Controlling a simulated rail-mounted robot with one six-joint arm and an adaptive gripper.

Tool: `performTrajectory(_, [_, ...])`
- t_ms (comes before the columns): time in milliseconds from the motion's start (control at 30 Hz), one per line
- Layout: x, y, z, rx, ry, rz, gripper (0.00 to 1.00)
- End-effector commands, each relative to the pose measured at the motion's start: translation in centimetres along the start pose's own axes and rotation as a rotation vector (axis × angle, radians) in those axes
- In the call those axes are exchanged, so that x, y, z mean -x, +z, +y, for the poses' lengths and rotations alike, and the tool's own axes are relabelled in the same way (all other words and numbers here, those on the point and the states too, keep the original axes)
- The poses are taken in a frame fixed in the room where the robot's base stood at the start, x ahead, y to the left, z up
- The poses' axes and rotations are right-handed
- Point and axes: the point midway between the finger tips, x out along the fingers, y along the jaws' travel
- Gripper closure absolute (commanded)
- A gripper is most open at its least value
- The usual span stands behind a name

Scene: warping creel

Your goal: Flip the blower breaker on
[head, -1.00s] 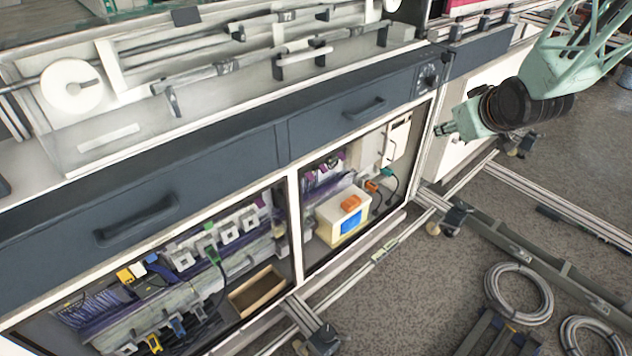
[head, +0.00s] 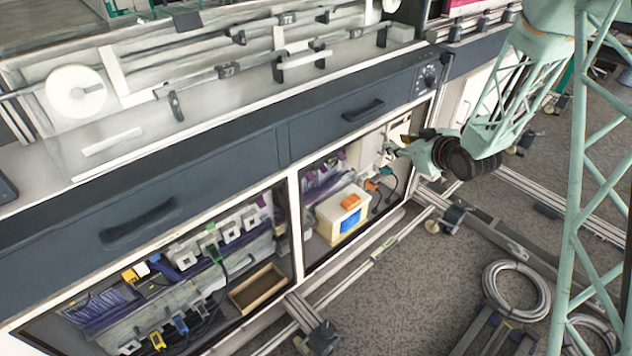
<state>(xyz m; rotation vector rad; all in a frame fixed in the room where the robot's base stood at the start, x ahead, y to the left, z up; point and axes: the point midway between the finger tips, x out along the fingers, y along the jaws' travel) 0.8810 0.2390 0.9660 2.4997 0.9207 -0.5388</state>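My gripper (head: 391,150) is at the right end of the open right bay under the bench, its tip overlapping a pale box (head: 362,152) on the bay's back wall. I cannot tell if it touches the box, or whether its fingers are open or shut. No breaker is clearly marked as the blower's. The pale box may hold it, but its front is small and partly hidden by my gripper. A round dark knob (head: 430,77) sits on the bench's front panel, above and right of my gripper.
The left bay holds wiring, several modules and an open wooden tray (head: 257,290). A white post (head: 296,225) divides the bays. Coiled cable (head: 516,292) lies on the floor.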

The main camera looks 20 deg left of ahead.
Motion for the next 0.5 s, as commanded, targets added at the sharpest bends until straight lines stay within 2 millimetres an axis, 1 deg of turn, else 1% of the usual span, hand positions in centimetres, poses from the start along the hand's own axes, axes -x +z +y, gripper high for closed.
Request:
performTrajectory(33, [-0.8, 0.4, -0.6, 0.0, -0.012, 0.012, 0.7])
performTrajectory(200, [-2.8, 1.3, -2.7, 0.003, -0.049, 0.063, 0.7])
performTrajectory(500, [-5.7, 2.9, -6.5, -0.001, -0.114, 0.156, 0.7])
